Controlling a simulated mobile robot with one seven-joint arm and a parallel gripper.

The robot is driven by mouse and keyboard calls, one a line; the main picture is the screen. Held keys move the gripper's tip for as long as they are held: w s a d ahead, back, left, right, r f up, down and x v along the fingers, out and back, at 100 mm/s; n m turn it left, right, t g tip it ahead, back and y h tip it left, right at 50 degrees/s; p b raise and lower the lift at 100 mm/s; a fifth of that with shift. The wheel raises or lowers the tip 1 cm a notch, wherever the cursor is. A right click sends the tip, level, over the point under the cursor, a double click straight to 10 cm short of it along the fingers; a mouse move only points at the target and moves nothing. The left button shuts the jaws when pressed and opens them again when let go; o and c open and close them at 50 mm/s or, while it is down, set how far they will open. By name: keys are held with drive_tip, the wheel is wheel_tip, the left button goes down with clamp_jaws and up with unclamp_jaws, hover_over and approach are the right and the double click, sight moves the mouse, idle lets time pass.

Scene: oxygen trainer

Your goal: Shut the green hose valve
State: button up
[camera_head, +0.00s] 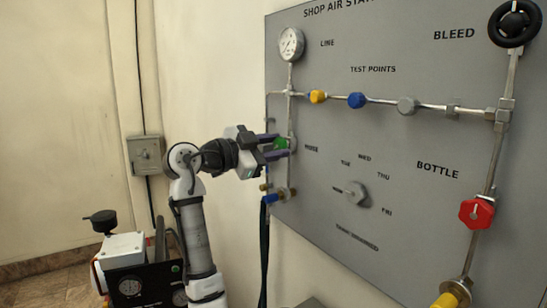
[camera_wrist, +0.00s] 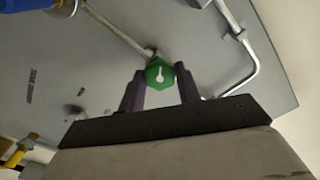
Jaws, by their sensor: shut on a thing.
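The green hose valve (camera_head: 281,144) is a small green knob on the left part of the grey panel, beside the word HOSE. My gripper (camera_head: 279,146) reaches it from the left, with its two dark fingers above and below the knob. In the wrist view the green valve (camera_wrist: 159,74) shows a white pointer mark on its face. There my gripper (camera_wrist: 160,80) has one finger at each side of the knob, shut on it. The fingers hide parts of the knob's sides.
The grey panel (camera_head: 405,150) also carries a pressure gauge (camera_head: 291,44), a red bottle knob (camera_head: 477,213), a black bleed wheel (camera_head: 514,23) and a grey day dial (camera_head: 355,195). A dark hose (camera_head: 264,250) hangs below the valve. A wall box (camera_head: 146,155) is at the left.

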drive_tip(key=m+b, duration=0.2)
drive_tip(key=m, duration=0.3)
drive_tip(key=shift+f+m, duration=0.1)
drive_tip(key=shift+m, duration=0.2)
drive_tip(key=m+b, duration=0.2)
drive_tip(key=m, duration=0.3)
drive_tip(key=m+b, duration=0.1)
drive_tip(key=m, duration=0.5)
drive_tip(key=shift+m, duration=0.4)
drive_tip(key=m, duration=0.5)
drive_tip(key=shift+m, duration=0.3)
drive_tip(key=o, duration=1)
drive_tip(key=shift+c, duration=0.2)
drive_tip(key=b+v, duration=0.2)
drive_tip(key=v, duration=1.2)
